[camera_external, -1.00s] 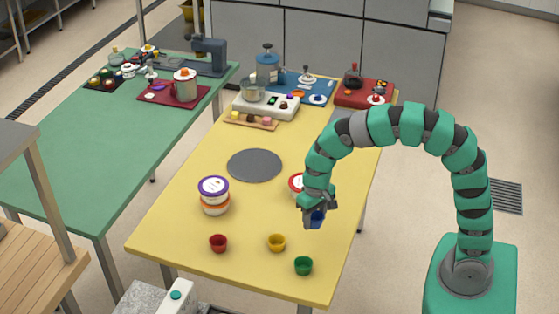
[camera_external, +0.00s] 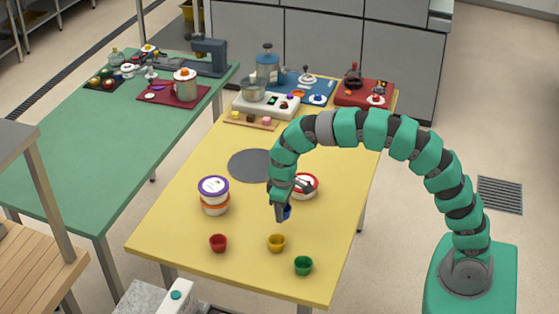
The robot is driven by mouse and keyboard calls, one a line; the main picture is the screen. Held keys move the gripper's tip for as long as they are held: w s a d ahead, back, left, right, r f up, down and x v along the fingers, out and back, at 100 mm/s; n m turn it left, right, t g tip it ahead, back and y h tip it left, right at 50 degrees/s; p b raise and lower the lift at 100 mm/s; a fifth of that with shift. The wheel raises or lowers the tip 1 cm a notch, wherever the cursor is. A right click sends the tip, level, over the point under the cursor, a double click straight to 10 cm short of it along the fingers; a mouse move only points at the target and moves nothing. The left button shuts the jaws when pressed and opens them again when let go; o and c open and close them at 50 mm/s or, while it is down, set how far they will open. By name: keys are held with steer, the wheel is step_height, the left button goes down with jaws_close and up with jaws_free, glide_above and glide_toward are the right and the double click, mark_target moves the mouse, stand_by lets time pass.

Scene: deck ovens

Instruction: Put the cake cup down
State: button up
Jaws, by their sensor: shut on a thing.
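My gripper (camera_external: 281,212) is shut on a blue cake cup (camera_external: 287,213), which is partly hidden by the fingers. It is over the yellow table (camera_external: 190,247), behind the yellow cup (camera_external: 277,242). I cannot tell whether the blue cup touches the table.
Stacked tubs with a purple-rimmed lid (camera_external: 214,195) stand left of my gripper. A red-rimmed tub (camera_external: 305,186) is close behind it on the right. A grey disc (camera_external: 247,165) lies farther back. The table between the tubs and the front cups is clear.

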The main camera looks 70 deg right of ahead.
steer(key=w+d+r+p, duration=0.1)
steer(key=w+d+r, duration=0.1)
steer(key=d, duration=0.8)
steer(key=w+d+r+p, duration=0.1)
steer(key=d+r, duration=0.1)
steer(key=d, duration=0.7)
steer(key=w+d+r+p, duration=0.2)
steer(key=d, duration=0.8)
step_height(320, 180, down, 10)
steer(key=shift+s+a+f+b, duration=0.1)
steer(key=shift+a+b, duration=0.05)
steer(key=shift+b, duration=0.7)
steer(key=o, duration=1)
steer(key=shift+c, duration=0.2)
step_height(320, 180, up, 12)
steer(key=p, duration=0.1)
